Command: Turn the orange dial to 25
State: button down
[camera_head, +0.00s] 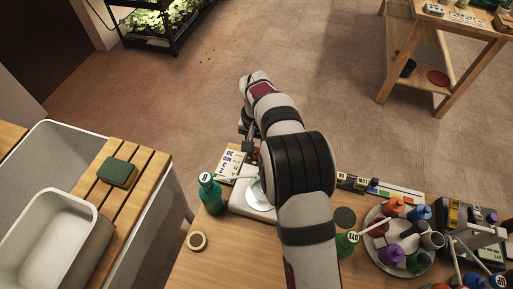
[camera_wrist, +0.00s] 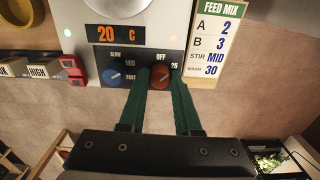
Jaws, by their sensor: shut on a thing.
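In the wrist view the orange dial (camera_wrist: 160,77) sits on a pale control panel (camera_wrist: 142,45), with OFF above it and 25 to its upper right. My gripper (camera_wrist: 159,84) has its two green fingers on either side of the dial, shut on it. The dial's pointer is too small to read surely. In the head view my arm hides the dial and most of the panel's device, whose pale base (camera_head: 240,203) shows.
A blue dial (camera_wrist: 113,73) with SLOW, MID and FAST is just left of my fingers. A FEED MIX card (camera_wrist: 211,38) is at right.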

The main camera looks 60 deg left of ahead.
jog(key=shift+m, duration=1.2)
jog(key=c, duration=0.6)
grip_release()
notch_tip(320, 180, up, 16)
jog(key=shift+f, duration=0.1)
